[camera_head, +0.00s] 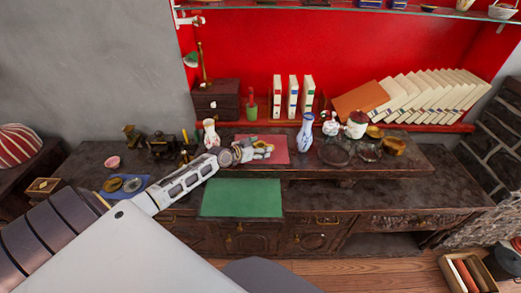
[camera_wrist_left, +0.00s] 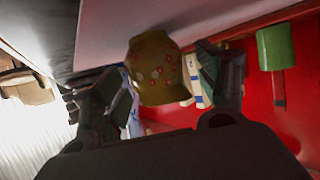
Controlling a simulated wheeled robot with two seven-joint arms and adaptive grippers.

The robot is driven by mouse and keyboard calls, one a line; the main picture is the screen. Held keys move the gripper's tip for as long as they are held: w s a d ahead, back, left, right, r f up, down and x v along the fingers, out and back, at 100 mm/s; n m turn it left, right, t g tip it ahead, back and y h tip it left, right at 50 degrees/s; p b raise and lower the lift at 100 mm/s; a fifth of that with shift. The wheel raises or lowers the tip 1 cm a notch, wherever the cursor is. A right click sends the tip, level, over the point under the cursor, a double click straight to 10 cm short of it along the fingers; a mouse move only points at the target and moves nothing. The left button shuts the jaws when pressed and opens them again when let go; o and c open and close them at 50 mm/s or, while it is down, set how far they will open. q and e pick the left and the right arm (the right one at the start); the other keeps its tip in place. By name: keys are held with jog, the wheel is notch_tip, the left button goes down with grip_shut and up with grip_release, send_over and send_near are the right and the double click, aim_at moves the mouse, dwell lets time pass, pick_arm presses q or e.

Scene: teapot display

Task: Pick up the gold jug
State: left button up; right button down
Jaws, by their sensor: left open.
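The gold jug (camera_wrist_left: 158,72), dull gold with small pale and reddish spots, shows in the left wrist view between the two fingers of my left gripper (camera_wrist_left: 165,98). The fingers are apart, with visible gaps beside the jug. In the head view my left gripper (camera_head: 262,147) is over the red mat (camera_head: 278,155) on the dark wooden cabinet. Only a small gold patch shows among its fingers there, so the jug is mostly hidden. My right gripper is not in view.
A white vase (camera_head: 210,133) stands left of the gripper and a blue-and-white vase (camera_head: 305,132) to its right. A green pot (camera_head: 251,110) and upright books (camera_head: 293,97) stand behind. The green mat (camera_head: 241,198) in front is bare.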

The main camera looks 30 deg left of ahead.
aim_at(260, 144)
pick_arm(q)
jog(key=shift+w, duration=0.2)
dwell(0.4)
jog(key=c, duration=1.1)
jog(key=shift+r, duration=0.15)
jog(key=shift+c, duration=0.2)
jog(key=shift+r, duration=4.85)
